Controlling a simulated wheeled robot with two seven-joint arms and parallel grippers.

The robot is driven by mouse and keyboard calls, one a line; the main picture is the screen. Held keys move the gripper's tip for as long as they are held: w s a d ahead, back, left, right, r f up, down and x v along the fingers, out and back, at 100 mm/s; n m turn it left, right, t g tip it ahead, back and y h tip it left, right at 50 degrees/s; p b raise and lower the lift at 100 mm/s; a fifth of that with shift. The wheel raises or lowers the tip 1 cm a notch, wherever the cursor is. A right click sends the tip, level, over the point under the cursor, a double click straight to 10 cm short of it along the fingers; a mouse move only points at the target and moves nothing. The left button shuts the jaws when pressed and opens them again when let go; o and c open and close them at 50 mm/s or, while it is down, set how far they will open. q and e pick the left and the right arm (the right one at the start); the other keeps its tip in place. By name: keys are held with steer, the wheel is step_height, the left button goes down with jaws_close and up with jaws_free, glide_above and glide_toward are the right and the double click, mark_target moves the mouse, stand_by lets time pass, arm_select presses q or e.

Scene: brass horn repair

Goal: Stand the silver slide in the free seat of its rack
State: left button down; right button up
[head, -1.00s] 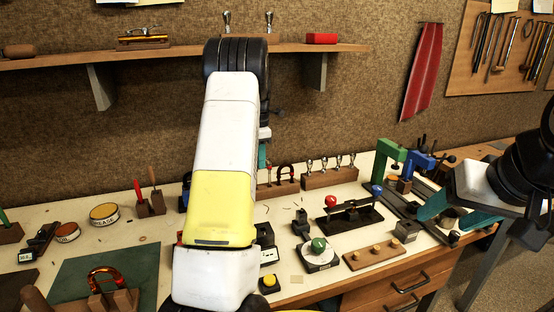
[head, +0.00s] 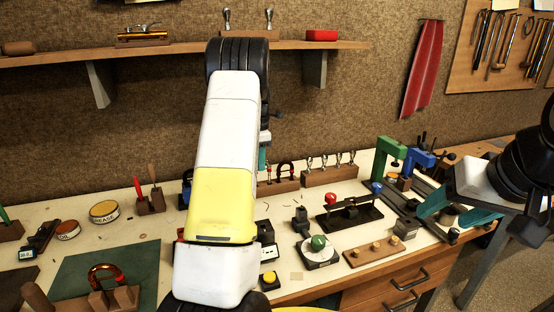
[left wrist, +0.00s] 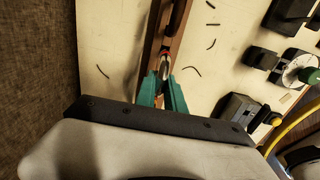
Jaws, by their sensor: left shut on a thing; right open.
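My left gripper (head: 263,160) points down at the near-left end of a brown wooden rack (head: 281,187) at the back of the bench. Its teal fingers also show in the left wrist view (left wrist: 163,92), shut on the small silver slide (left wrist: 165,64), which has a red spot near it. The slide is over or at the rack strip (left wrist: 177,43); I cannot tell whether its legs are in a seat. A dark, red-ended U-shaped slide (head: 286,171) stands in the rack to the right.
A second wooden block (head: 330,176) with several silver-topped pieces stands just right of the rack. Green and blue clamps (head: 391,152) stand farther right. Small dark bits lie on the clear bench in front of the rack. My left arm hides the bench's middle.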

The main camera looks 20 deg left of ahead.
arm_select(q)
steer(key=shift+f, duration=1.1)
steer(key=c, duration=1.3)
jaws_free()
steer(key=shift+c, duration=0.2)
steer(key=shift+r, duration=0.1)
step_height(320, 180, up, 7)
steer(key=shift+r, duration=0.15)
steer(key=shift+s+r, duration=0.1)
steer(key=shift+r, duration=0.1)
